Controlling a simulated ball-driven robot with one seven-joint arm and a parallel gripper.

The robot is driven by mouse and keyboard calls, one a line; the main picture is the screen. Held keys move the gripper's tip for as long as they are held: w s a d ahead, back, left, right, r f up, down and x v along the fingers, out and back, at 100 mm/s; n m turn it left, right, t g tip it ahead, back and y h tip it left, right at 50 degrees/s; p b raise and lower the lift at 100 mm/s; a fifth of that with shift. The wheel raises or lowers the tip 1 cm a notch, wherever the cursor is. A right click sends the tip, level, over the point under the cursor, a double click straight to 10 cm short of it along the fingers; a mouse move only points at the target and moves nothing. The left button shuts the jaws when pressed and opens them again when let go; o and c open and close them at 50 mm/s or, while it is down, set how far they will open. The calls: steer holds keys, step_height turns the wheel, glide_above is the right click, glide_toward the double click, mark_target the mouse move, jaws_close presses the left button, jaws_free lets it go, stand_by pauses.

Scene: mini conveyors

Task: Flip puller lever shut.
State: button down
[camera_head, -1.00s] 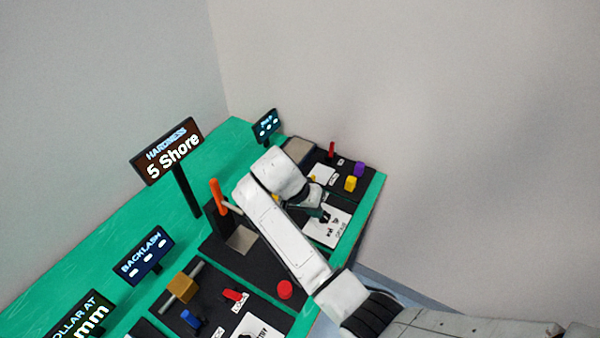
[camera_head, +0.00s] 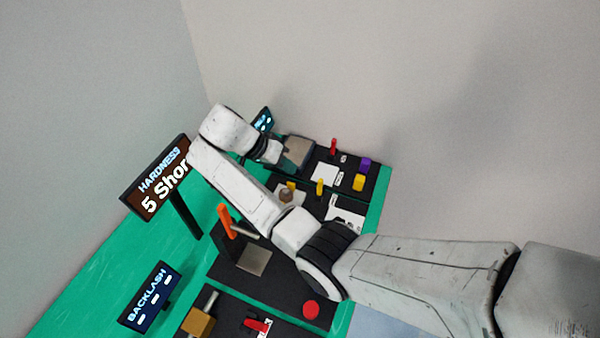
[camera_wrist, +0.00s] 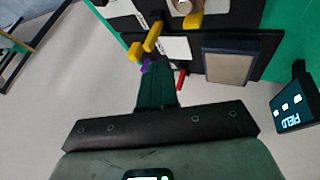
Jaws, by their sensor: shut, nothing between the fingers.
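My gripper (camera_head: 296,152) is shut and empty, its dark fingers above the far end of the bench. In the wrist view its closed fingers (camera_wrist: 157,85) point toward the panels. No label marking the puller lever is readable. A red lever (camera_head: 333,147) stands upright on the far panel, right of my gripper; in the wrist view it (camera_wrist: 181,79) is just right of the fingers. A yellow lever (camera_head: 320,187) stands on the panel before it and also shows in the wrist view (camera_wrist: 153,37). An orange lever (camera_head: 225,221) stands on a nearer panel. I see no contact with any lever.
Purple (camera_head: 364,165) and yellow (camera_head: 358,182) blocks sit at the far panel's right. A grey plate (camera_head: 299,150) lies beside my fingers. A small display (camera_wrist: 292,108) stands behind the panel. The hardness sign (camera_head: 160,180) is close to my arm.

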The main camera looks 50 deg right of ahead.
mark_target(320, 187)
steer(key=b+x, duration=0.4)
steer(key=x, duration=0.6)
